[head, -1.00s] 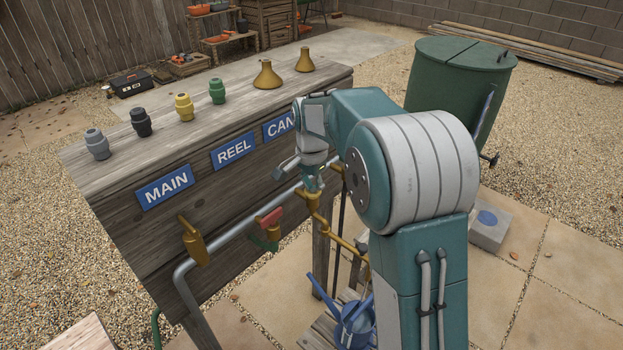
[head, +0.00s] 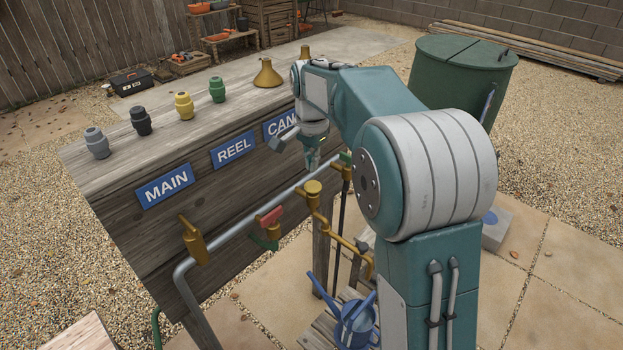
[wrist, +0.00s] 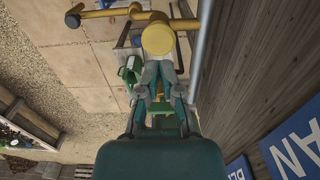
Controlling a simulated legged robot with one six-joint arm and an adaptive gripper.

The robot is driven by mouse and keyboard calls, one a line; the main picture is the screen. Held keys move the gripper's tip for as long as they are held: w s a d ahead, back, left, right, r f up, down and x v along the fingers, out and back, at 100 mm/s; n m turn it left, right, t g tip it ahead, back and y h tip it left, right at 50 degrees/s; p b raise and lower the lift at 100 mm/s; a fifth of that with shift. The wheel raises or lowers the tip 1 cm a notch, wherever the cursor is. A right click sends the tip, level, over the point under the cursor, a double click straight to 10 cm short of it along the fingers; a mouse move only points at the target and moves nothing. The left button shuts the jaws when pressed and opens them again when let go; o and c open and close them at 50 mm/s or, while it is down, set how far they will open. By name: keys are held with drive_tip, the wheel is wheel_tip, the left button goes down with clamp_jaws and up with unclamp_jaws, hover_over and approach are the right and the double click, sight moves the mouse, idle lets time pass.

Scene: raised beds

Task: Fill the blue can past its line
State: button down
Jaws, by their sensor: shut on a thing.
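The blue can (head: 356,322) stands on a slatted stand at the lower middle of the head view, partly hidden by my arm. Its line and water level cannot be made out. Above it, a brass pipe (head: 343,240) runs from a round brass cap (head: 313,188). My gripper (head: 312,166) points down just above and behind that cap, below the CAN sign (head: 279,124). In the wrist view, the fingertips (wrist: 160,70) are close together beside the brass cap (wrist: 158,38). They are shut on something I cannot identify. A green handle (head: 345,157) is right of my gripper.
A grey pipe (head: 240,230) runs along the wooden bench front, with a red-handled tap (head: 270,216) and a brass tap (head: 194,240). Several fittings stand on the bench top. A green barrel (head: 458,90) stands at the right. Paving at the lower right is clear.

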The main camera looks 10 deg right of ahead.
sight(312, 186)
wheel_tip(312, 186, up, 5)
idle(0.3)
drive_tip(key=s+r+n+t, duration=0.1)
drive_tip(key=s+r+n, duration=0.15)
drive_tip(key=s, duration=0.55)
drive_tip(key=s+r+n+t, duration=0.1)
drive_tip(key=s+n+t, duration=0.15)
drive_tip(key=s, duration=0.45)
drive_tip(key=s+f+n+t, duration=0.1)
drive_tip(key=s+f+n, duration=0.1)
drive_tip(key=s, duration=0.5)
drive_tip(key=s+f+n+t, duration=0.1)
drive_tip(key=s+f+n, duration=0.2)
drive_tip(key=s, duration=0.4)
drive_tip(key=shift+s+d+f+n, duration=0.15)
drive_tip(key=shift+f+n, duration=0.2)
drive_tip(key=shift+n, duration=0.25)
